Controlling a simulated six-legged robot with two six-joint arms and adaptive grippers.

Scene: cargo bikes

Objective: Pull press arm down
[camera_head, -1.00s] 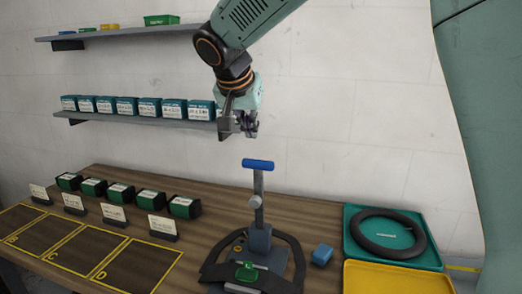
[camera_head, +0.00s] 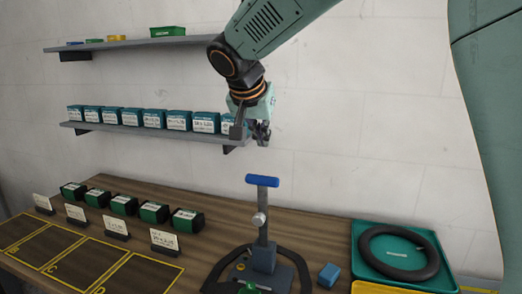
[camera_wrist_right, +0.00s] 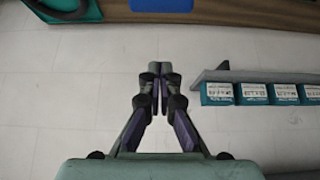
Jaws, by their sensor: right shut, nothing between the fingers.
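The press (camera_head: 263,256) stands on the wooden table, an upright grey post on a dark base. Its arm ends in a blue crossbar handle (camera_head: 262,181) at the top, and the handle is raised. My right gripper (camera_head: 260,140) hangs above the handle, apart from it, in front of the wall. In the right wrist view its fingers (camera_wrist_right: 157,75) are together with nothing between them. In that view a blue piece (camera_wrist_right: 160,5) shows at the top edge, likely the handle. My left gripper is not in view.
A black ring lies around the press base. A green tray (camera_head: 359,237) with a black tyre (camera_head: 375,262) is at the right, beside a yellow tray (camera_head: 375,287) and a small blue block (camera_head: 329,274). A shelf (camera_head: 150,131) with several teal boxes is close to the gripper's left.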

